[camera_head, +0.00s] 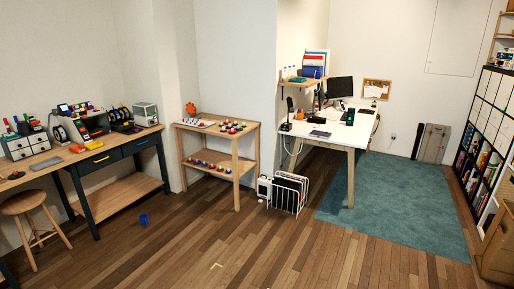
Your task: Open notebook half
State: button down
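A small dark flat item (320,134) lies near the front edge of the white desk (341,139). It looks closed and may be the notebook, but it is too small to be sure. A grey flat item (46,163) also lies on the workbench at the left, and I cannot tell what it is. My gripper is not in view.
A wooden two-tier shelf (236,159) stands left of the desk. A white wire rack (288,193) is on the floor before the desk. A stool (27,204) and a blue cup-like item (143,219) are at left. The middle wood floor (250,245) is mostly clear.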

aim_at(320, 134)
jog(key=i, duration=5.1)
jog(key=i+j+z, duration=0.1)
jog(key=i+z, duration=0.15)
jog(key=i, duration=0.25)
jog(key=i+j+z, duration=0.25)
jog(key=i, duration=0.25)
jog(key=i+l, duration=0.05)
jog(key=l, duration=0.05)
